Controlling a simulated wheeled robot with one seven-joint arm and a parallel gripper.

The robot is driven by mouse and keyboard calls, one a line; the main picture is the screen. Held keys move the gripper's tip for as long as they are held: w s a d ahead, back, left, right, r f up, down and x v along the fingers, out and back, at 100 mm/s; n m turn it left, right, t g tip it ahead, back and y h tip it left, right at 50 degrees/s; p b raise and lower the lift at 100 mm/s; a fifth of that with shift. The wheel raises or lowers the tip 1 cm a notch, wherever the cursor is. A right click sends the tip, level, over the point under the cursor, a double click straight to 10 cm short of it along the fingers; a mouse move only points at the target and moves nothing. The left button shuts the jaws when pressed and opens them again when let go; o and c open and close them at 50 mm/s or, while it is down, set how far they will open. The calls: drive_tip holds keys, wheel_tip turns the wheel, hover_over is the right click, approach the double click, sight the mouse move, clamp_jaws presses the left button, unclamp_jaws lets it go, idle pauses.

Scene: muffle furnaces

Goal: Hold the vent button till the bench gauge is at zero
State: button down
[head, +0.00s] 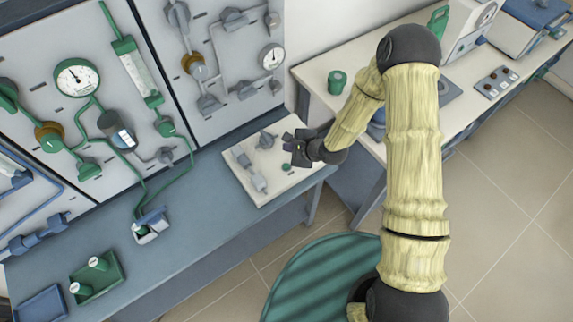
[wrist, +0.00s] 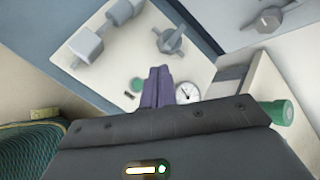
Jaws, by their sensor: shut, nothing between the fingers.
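A pale bench panel (head: 250,183) lies at the right end of the blue bench. In the wrist view, a small green button (wrist: 137,84) sits on the panel, left of the fingers. The small round white bench gauge (wrist: 187,92) is just right of the fingers; its needle is visible, but too small to read surely. My gripper (wrist: 159,72) is shut and empty, over the panel between the button and gauge. In the head view my gripper (head: 291,146) is over the panel's right side, with the green button (head: 286,168) below it. I cannot see finger contact with the button.
Grey valve fittings (wrist: 171,38) and grey blocks (wrist: 88,44) stand on the panel near the fingers. Wall panels with pipes and a larger gauge (head: 77,77) rise behind the bench. A green cup (head: 337,82) stands on the white table at right.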

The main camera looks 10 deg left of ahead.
sight(289, 168)
drive_tip(key=shift+f, duration=0.2)
wheel_tip(289, 168, down, 8)
drive_tip(key=b, duration=0.6)
drive_tip(key=shift+f+b, duration=0.25)
drive_tip(key=shift+b, duration=0.1)
idle(1.6)
drive_tip(key=shift+f, duration=0.4)
drive_tip(key=shift+f+b, duration=0.45)
drive_tip(key=shift+b, duration=0.1)
idle(1.8)
drive_tip(key=shift+r, duration=0.15)
idle(0.4)
drive_tip(key=shift+r+p, duration=0.7)
drive_tip(key=shift+r, duration=0.05)
drive_tip(key=shift+r+p, duration=1.95)
drive_tip(key=shift+r, duration=0.55)
